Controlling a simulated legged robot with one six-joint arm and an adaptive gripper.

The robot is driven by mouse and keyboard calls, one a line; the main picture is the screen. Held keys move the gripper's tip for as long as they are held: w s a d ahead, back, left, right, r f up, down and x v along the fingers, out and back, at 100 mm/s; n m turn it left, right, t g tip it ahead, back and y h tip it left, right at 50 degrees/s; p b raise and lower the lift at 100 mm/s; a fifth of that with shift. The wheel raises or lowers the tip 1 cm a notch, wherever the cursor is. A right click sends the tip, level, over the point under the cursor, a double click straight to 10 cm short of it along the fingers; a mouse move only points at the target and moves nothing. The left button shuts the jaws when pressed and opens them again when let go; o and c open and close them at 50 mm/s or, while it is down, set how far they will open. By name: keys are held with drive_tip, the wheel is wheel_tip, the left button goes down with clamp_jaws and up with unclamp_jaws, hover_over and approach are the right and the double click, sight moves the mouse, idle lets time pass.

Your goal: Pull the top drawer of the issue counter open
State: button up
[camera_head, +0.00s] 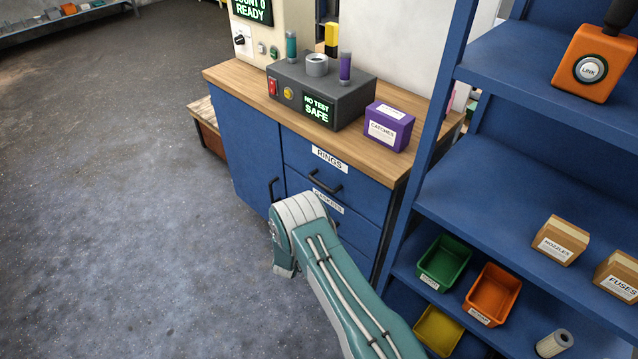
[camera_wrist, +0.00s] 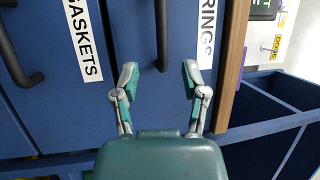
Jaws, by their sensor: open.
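The issue counter (camera_head: 246,140) is blue with a wooden top. Its top drawer (camera_head: 364,182), labelled RINGS, looks shut, flush with the front. Its dark bar handle (camera_head: 325,184) shows below the label. In the wrist view, turned sideways, the top drawer's handle (camera_wrist: 163,30) comes down from the upper edge and ends between my fingertips. My gripper (camera_wrist: 159,78) is open, one finger on each side of the handle's end; I cannot tell whether they touch it or how deep they reach. In the head view my arm hides the gripper.
The GASKETS drawer (camera_head: 328,200) lies below, its handle (camera_wrist: 18,55) left in the wrist view. A grey test box (camera_head: 290,92) and a purple CATCHES box (camera_head: 389,127) stand on the counter. A blue shelf (camera_head: 510,185) stands close right. Floor (camera_head: 130,220) at left is clear.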

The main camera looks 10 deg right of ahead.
sight(320, 185)
drive_tip(key=x, duration=0.9)
drive_tip(key=shift+w, duration=0.25)
drive_tip(key=shift+c, duration=0.4)
clamp_jaws()
